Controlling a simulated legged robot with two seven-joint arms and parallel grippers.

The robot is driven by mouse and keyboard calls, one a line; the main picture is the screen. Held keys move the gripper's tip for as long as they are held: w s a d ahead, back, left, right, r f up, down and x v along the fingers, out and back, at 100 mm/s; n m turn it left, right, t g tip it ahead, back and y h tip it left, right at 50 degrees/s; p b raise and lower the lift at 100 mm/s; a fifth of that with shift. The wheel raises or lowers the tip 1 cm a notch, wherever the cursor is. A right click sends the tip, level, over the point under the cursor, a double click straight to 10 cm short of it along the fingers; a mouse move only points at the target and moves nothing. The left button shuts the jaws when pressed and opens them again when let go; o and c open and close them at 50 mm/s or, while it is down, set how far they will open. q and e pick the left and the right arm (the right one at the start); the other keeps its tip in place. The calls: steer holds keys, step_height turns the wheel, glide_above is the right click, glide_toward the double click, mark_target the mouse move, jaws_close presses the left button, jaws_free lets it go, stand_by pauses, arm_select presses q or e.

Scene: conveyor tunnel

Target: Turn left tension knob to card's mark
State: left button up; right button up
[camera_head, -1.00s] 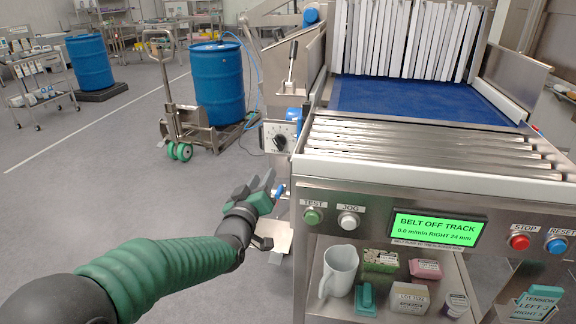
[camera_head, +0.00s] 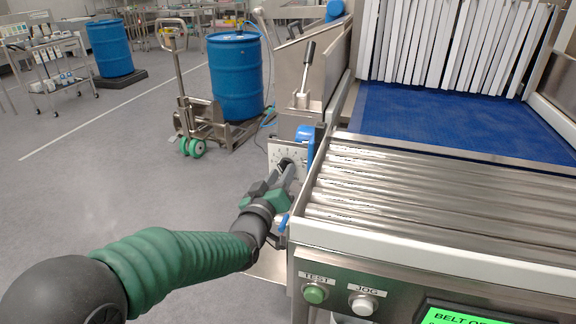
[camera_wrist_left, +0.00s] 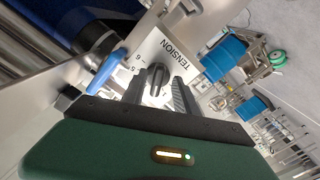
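The left tension knob (camera_wrist_left: 156,76) is a black knob on a white dial plate (camera_wrist_left: 170,52) lettered TENSION, with the numbers 5 and 6 readable in the left wrist view. In the head view the dial plate (camera_head: 276,154) is on the machine's left side, and the knob is partly covered by my gripper. My left gripper (camera_wrist_left: 158,84) is open, with one finger on each side of the knob; I cannot tell whether they touch it. It also shows in the head view (camera_head: 289,172). The knob's exact setting is unclear. The tension card is out of view now. My right gripper is not in view.
A blue lever (camera_wrist_left: 106,72) sticks out close beside the left gripper. The roller bed (camera_head: 400,195) and its white front rail lie to the right. A control panel has a green TEST button (camera_head: 315,294) and a white JOG button (camera_head: 362,304). Open floor lies left.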

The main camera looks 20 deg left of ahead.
arm_select(q)
steer(key=shift+s+d+r, duration=0.1)
steer(key=shift+s+r, duration=0.05)
steer(key=shift+s, duration=0.05)
steer(key=shift+w, duration=0.1)
jaws_close()
steer(key=shift+m, duration=0.4)
steer(key=shift+m+b, duration=1.1)
steer(key=shift+m, duration=1.4)
